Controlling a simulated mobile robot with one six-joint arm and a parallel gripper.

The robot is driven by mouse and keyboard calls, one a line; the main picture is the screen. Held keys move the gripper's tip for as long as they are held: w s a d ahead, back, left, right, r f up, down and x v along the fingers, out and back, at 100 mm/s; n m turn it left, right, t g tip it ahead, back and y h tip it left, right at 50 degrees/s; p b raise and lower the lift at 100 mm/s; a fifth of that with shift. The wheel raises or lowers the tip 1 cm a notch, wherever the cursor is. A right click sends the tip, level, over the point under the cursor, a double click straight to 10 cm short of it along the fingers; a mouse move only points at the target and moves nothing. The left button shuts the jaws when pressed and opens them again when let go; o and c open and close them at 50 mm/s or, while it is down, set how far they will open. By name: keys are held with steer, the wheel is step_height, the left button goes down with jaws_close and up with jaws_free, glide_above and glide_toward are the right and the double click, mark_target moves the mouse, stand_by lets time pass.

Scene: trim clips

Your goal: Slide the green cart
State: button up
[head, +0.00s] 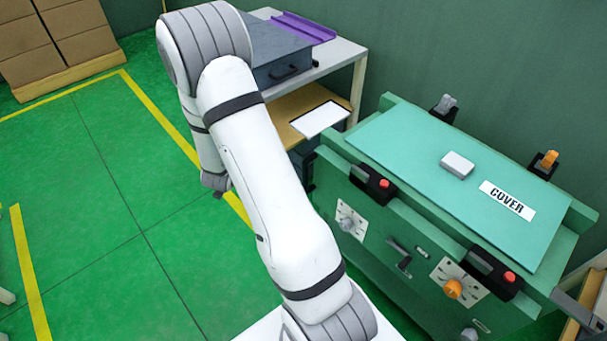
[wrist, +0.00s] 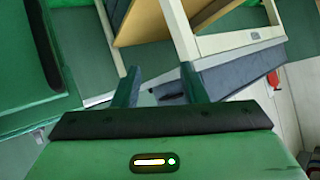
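The large green unit (head: 420,150), the only thing in the head view that could be the green cart, stands at the right. Its lid is marked COVER, and knobs and red buttons line its front. No wheels show. My gripper (wrist: 159,68) has two dark green fingers standing apart in the wrist view, with nothing clearly held between them. In the head view my arm hides most of the gripper, left of the unit and apart from it. A green surface with a dark part (wrist: 40,50) at the wrist view's upper left may belong to the unit.
A pale shelf table (head: 345,48) stands behind my arm, with a dark blue case (head: 280,62) and a purple tray (head: 300,27) on it. Cardboard boxes (head: 60,45) stand at the far left. Green floor (head: 90,200) with yellow lines is clear at left.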

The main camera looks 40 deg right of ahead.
steer(key=s+d+f+m+g+h+b, duration=0.1)
steer(key=s+d+f+m+h+b, duration=0.15)
steer(key=d+f+h, duration=0.35)
steer(key=g+h, duration=0.3)
glide_toward(305, 175)
steer(key=w+d+f, duration=0.1)
steer(key=d+f, duration=0.1)
steer(key=d, duration=0.2)
steer(key=shift+t, duration=0.3)
steer(key=x, duration=0.6)
steer(key=shift+w+d+r+b, duration=0.3)
jaws_close()
